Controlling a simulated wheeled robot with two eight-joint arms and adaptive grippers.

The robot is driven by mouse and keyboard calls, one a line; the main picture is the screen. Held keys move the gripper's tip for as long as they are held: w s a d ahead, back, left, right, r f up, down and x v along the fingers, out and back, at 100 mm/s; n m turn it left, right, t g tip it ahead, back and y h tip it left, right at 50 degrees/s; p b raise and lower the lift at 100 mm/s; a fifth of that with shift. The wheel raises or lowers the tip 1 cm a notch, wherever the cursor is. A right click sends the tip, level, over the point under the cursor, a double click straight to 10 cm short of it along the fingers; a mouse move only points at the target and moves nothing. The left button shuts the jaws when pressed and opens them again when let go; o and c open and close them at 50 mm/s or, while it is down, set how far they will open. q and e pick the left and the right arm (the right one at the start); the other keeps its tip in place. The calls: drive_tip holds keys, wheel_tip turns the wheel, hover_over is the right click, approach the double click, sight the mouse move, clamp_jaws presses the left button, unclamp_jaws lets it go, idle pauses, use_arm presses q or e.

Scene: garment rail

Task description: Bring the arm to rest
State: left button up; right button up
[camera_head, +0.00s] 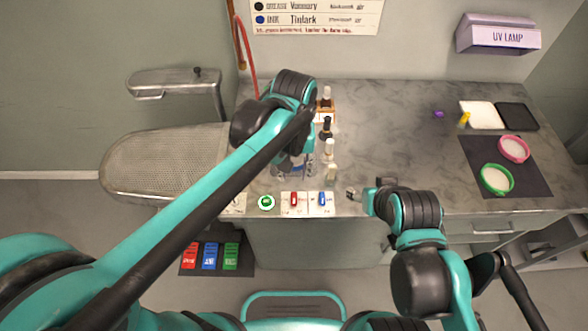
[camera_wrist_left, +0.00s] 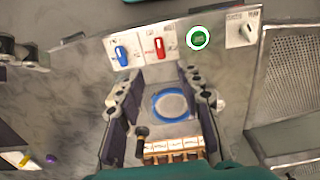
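My left arm reaches in from the left, and its left gripper (camera_head: 292,166) hangs over the front of the grey counter (camera_head: 395,150), partly hidden by its own wrist. In the left wrist view the left gripper (camera_wrist_left: 163,95) has its two dark fingers wide apart, with nothing held between them. A blue ring (camera_wrist_left: 172,104) shows on the surface below, between the fingers. My right gripper (camera_head: 354,193) is low at the counter's front edge, to the right of the switch panel; its fingers are too small to tell open from shut.
Several small bottles (camera_head: 327,128) stand close right of my left wrist. A panel with a red switch (camera_head: 294,199), a blue switch (camera_head: 322,199) and a green button (camera_head: 266,202) lies at the front edge. Pink (camera_head: 514,149) and green (camera_head: 496,179) round dishes sit on a dark mat.

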idle(0.3)
use_arm(q)
drive_tip(key=s+a+t, duration=0.3)
drive_tip(key=a, duration=0.6)
drive_tip(key=s+a+t, duration=0.3)
drive_tip(key=a+t, duration=0.1)
drive_tip(key=a, duration=0.5)
drive_tip(key=shift+f, duration=0.35)
idle(0.9)
